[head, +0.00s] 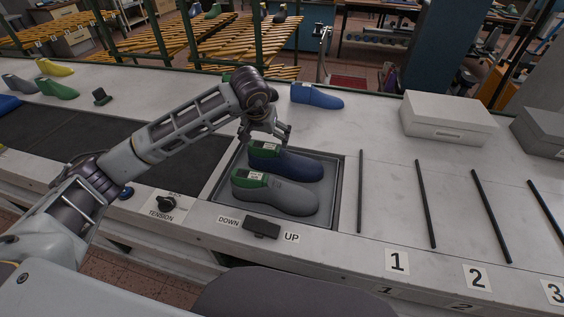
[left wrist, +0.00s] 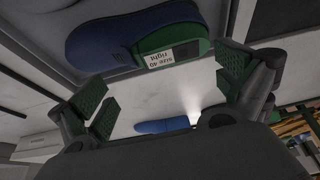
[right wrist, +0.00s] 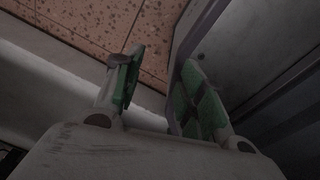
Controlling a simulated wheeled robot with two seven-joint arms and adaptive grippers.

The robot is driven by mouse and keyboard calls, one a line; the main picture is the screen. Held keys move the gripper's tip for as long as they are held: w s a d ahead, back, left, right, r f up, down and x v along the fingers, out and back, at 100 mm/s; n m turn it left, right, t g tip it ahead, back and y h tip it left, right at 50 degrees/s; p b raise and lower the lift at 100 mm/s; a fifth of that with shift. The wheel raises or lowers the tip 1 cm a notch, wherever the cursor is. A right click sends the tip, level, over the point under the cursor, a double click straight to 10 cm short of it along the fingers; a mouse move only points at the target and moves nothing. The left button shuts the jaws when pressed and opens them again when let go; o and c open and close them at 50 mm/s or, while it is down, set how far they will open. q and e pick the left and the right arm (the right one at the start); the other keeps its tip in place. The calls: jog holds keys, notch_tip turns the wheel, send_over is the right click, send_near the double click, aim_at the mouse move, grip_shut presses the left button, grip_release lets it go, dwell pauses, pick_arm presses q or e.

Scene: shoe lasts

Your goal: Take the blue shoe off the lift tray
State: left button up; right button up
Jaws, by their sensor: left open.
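The blue shoe (head: 288,164) has a green top block with a white label and sits on the lift tray (head: 331,221), behind a grey shoe (head: 277,196) with a similar green block. My left gripper (head: 272,135) is open above the back edge of the tray, close to the green end of the blue shoe. In the left wrist view the blue shoe (left wrist: 140,40) shows with a label reading "Size 40 right", ahead of the open left fingers (left wrist: 165,92). Nothing is between them. My right gripper (right wrist: 155,90) shows only in its own wrist view, fingers apart and empty, over the floor.
Another blue shoe (head: 317,96) lies on the bench behind the tray. A DOWN/UP switch (head: 261,228) is in front of the tray. Black rods (head: 425,204) divide numbered lanes on the right. A grey box (head: 448,119) stands at the back right.

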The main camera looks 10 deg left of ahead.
aim_at(270, 146)
pick_arm(q)
jog(key=shift+x, duration=0.85)
jog(key=shift+p+x, duration=0.5)
jog(key=shift+x, duration=0.75)
jog(key=shift+w+f, duration=0.15)
jog(key=shift+f, duration=0.25)
pick_arm(e)
jog(key=shift+w+a+r, duration=0.55)
jog(key=shift+w+a, duration=0.1)
jog(key=shift+a, duration=0.25)
